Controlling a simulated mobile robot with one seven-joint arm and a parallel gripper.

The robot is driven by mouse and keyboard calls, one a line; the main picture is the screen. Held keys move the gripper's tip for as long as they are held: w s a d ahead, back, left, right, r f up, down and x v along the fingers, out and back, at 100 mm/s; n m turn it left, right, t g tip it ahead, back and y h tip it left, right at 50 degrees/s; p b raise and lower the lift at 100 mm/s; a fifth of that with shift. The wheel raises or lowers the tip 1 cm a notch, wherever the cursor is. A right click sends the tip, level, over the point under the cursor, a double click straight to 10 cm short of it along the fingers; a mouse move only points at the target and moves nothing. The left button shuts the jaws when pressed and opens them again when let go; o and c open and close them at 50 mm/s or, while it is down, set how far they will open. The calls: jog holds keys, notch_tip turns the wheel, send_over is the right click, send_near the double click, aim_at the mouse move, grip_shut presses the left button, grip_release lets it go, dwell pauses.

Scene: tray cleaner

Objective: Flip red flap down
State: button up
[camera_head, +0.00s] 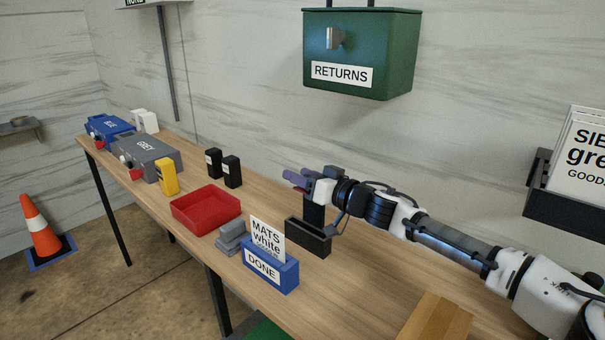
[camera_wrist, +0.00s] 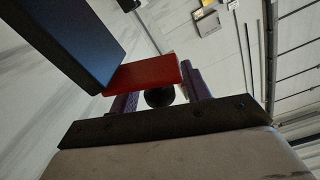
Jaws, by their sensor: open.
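In the wrist view a flat red slab (camera_wrist: 142,73), which looks like the red flap, lies across the space at my gripper (camera_wrist: 158,82). It meets the edge of a large black block (camera_wrist: 72,40) and partly covers one finger. My fingers are purple and apart; I cannot tell whether they touch the slab. In the head view my gripper (camera_head: 292,180) points left above the table, beside an upright black block (camera_head: 313,212) in a black holder (camera_head: 308,238). The slab is not clearly visible there.
A red tray (camera_head: 192,227), grey blocks (camera_head: 231,240) and a blue DONE box (camera_head: 275,275) stand on the table (camera_head: 352,283). A green RETURNS bin (camera_head: 360,52) hangs above.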

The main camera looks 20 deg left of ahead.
jog(key=c, duration=1)
jog(key=shift+o, duration=0.2)
jog(key=shift+s+a+f+n+p, duration=0.2)
jog(key=shift+n+p, duration=0.15)
jog(key=shift+n, duration=0.35)
jog(key=shift+s+f+n, duration=0.3)
jog(key=shift+f+n, duration=0.05)
jog(key=shift+n, duration=0.75)
jog(key=o, duration=1)
jog(key=shift+c, duration=0.2)
